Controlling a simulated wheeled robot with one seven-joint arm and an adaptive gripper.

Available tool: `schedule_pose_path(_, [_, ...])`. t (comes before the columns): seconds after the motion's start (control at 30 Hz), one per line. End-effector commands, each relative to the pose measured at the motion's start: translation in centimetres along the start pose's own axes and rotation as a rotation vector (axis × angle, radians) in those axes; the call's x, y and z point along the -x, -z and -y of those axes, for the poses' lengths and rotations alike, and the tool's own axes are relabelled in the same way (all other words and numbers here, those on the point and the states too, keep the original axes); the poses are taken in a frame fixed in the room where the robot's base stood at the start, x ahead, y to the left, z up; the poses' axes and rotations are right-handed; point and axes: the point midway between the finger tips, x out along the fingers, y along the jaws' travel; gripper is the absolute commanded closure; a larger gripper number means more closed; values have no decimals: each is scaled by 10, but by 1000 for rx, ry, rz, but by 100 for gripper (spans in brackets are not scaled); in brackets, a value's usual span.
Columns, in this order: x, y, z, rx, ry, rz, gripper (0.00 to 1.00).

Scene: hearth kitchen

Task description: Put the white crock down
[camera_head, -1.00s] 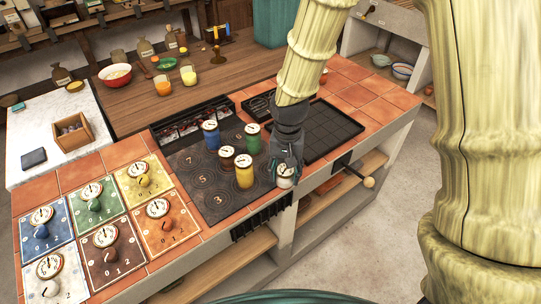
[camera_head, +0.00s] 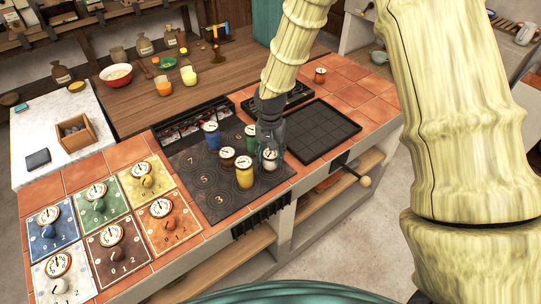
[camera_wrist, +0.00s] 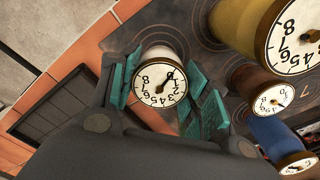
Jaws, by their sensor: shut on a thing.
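The white crock (camera_head: 270,161), with a numbered dial on its lid, is between the fingers of my gripper (camera_head: 270,148), at the right side of the dark cooktop (camera_head: 199,197). In the wrist view the teal fingers of my gripper (camera_wrist: 168,90) are shut on the white crock (camera_wrist: 160,86), one on each side, with its dial facing the camera. Dark ring-marked cooktop shows behind the crock. I cannot tell whether its base touches the surface. The fingers partly hide the crock in the head view.
Close left of the white crock stand a yellow crock (camera_head: 244,177), a brown crock (camera_head: 227,160), a green crock (camera_head: 250,139) and a blue crock (camera_head: 211,138). A black grid tray (camera_head: 322,133) lies to the right. The cooktop's near-left part is clear.

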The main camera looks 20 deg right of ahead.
Motion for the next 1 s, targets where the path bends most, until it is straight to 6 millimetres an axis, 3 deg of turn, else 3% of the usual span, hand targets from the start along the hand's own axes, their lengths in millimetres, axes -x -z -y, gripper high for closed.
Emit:
schedule_pose_path(0.13, [-10, 0, 0, 1, -1, 1, 85])
schedule_pose_path(0.53, [-15, 0, 0, 0, 0, -1, 85])
schedule_pose_path(0.57, [-15, 0, 0, 0, 0, 0, 50])
schedule_pose_path(0.67, [-15, 0, 0, 0, 0, 0, 32])
schedule_pose_path(1.0, [-14, 0, 0, 0, 1, 0, 31])
